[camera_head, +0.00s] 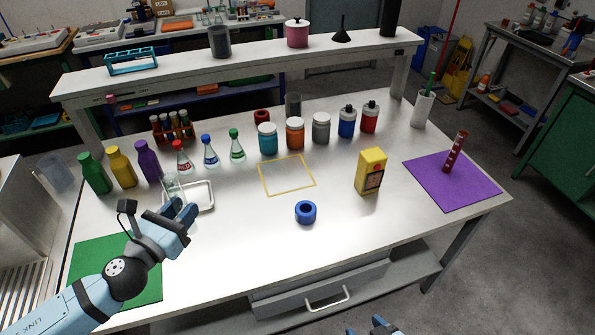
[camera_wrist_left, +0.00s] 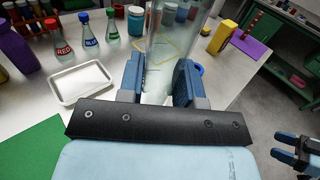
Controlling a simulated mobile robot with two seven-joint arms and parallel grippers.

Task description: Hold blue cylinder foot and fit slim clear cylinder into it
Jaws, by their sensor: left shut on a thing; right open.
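The blue cylinder foot (camera_head: 306,212) is a short ring with a dark hole, standing on the table in front of the yellow square outline. It is mostly hidden behind my gripper in the left wrist view. My left gripper (camera_head: 186,212) is shut on the slim clear cylinder (camera_wrist_left: 160,55), which is held between the two blue fingers over the table's left part. The cylinder is faint in the head view (camera_head: 172,184). My right gripper (camera_head: 377,325) is open and empty at the bottom edge, in front of the table; it also shows at the right of the left wrist view (camera_wrist_left: 297,150).
A white tray (camera_head: 207,205) lies just behind my left gripper. Bottles, flasks and jars line the back. A yellow box (camera_head: 370,171) stands right of the foot; a purple mat (camera_head: 470,190) lies farther right, a green mat (camera_head: 87,252) at left. Table around the foot is clear.

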